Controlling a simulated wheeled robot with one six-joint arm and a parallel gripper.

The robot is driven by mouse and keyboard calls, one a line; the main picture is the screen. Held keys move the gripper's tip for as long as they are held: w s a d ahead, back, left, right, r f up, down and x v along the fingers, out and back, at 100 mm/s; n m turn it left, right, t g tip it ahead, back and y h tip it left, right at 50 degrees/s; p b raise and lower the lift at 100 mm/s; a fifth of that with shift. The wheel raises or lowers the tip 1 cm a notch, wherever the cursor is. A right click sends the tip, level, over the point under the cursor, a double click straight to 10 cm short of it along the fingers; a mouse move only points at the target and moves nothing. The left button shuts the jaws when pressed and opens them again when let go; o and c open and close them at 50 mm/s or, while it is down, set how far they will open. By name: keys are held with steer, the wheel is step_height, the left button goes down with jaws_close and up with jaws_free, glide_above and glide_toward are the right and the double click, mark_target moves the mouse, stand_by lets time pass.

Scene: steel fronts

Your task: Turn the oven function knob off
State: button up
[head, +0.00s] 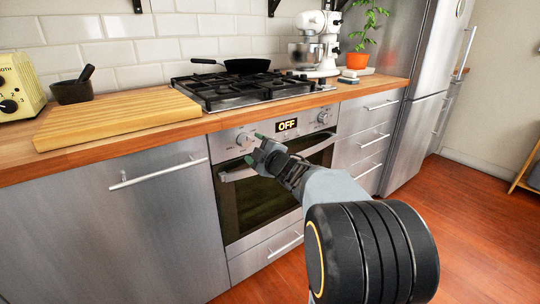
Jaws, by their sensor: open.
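The oven (262,200) is set under the counter, with a steel control panel along its top. A round left knob (243,139) and a round right knob (323,117) sit on either side of a small display (287,125) that reads "OFF". Which one is the function knob, and where its pointer stands, is too small to tell. My gripper (253,148) is open, with green fingertips just in front of and slightly below the left knob. Whether they touch it I cannot tell. My arm covers part of the oven's right side and handle.
The oven handle (238,175) juts out just below my gripper. Above are the wooden counter, a gas hob (250,90) with a black pan (247,66), and a cutting board (115,118). Steel drawers (360,150) stand right of the oven. The floor at right is clear.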

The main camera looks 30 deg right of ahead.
steer(key=s+p, duration=0.2)
steer(key=s, duration=0.6)
steer(key=shift+s+d, duration=0.15)
steer(key=shift+d, duration=0.3)
step_height(320, 180, up, 14)
steer(key=s+a+m+g+h+p, duration=0.25)
steer(key=m+g+h+p, duration=0.5)
steer(key=p, duration=1.15)
steer(key=s+a+r+m+g+y+p, duration=0.5)
steer(key=s+a+r+p, duration=0.3)
steer(key=s+a+p, duration=0.3)
steer(key=s+g+p, duration=0.1)
steer(key=s+p, duration=0.2)
steer(key=p, duration=0.2)
steer(key=shift+a+m, duration=0.2)
steer(key=shift+m, duration=0.15)
steer(key=shift+g, duration=0.25)
